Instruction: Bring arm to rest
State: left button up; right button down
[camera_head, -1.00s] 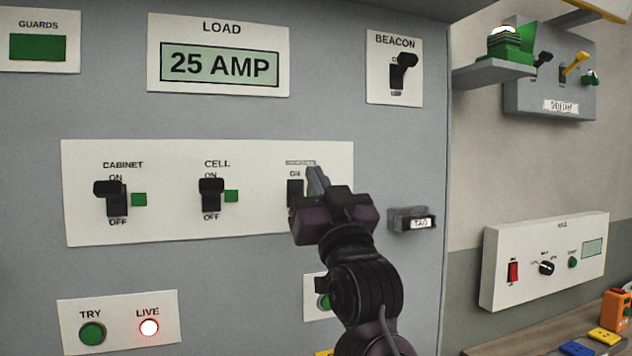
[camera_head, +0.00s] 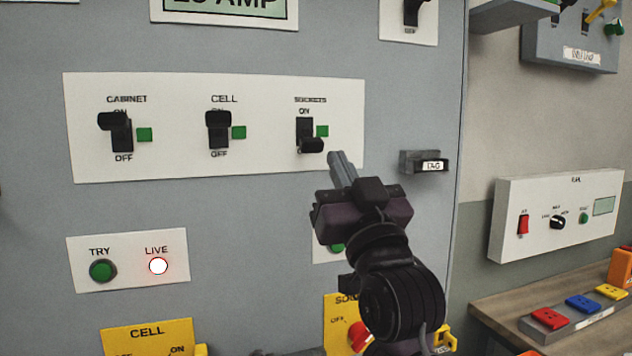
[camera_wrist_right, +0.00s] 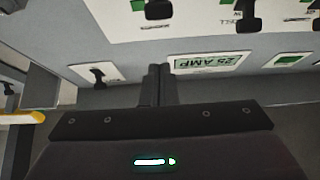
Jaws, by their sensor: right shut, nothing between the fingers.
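My right gripper (camera_head: 342,168) is shut and empty in the head view. Its fingertips are in front of the white switch panel, just below and right of the SOCKETS switch (camera_head: 309,136); I cannot tell how far off the panel they are. The SOCKETS switch has its handle down. The CELL switch (camera_head: 218,130) and the CABINET switch (camera_head: 120,131) have their handles up. In the right wrist view the shut fingers (camera_wrist_right: 159,72) point toward the cabinet, with the 25 AMP display (camera_wrist_right: 208,62) beside them. My left gripper is not in view.
The TAG holder (camera_head: 424,162) sticks out right of the gripper. Below are the TRY button (camera_head: 103,271), the lit LIVE lamp (camera_head: 158,266) and yellow boxes (camera_head: 148,337). A wall box (camera_head: 556,218) and a bench (camera_head: 490,300) with coloured blocks stand at right.

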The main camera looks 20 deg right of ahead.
jog(key=shift+f, duration=0.1)
notch_tip(320, 180, down, 35)
jog(key=n+g, duration=0.1)
jog(key=g, duration=1.1)
jog(key=s+d+f+g, duration=0.2)
jog(key=s+f+g, duration=0.8)
jog(key=s+f, duration=1)
jog(key=s+f+g, duration=0.1)
jog(key=s+f, duration=0.1)
jog(key=f, duration=1.5)
jog(key=s+f, duration=0.2)
jog(key=f, duration=1.4)
jog(key=s+d+f+n+g+p, duration=0.1)
jog(key=s+d+f, duration=0.2)
jog(key=s+f, duration=1.1)
jog(key=s, duration=0.4)
jog(key=shift+f+h, duration=0.15)
jog(key=shift+h, duration=0.25)
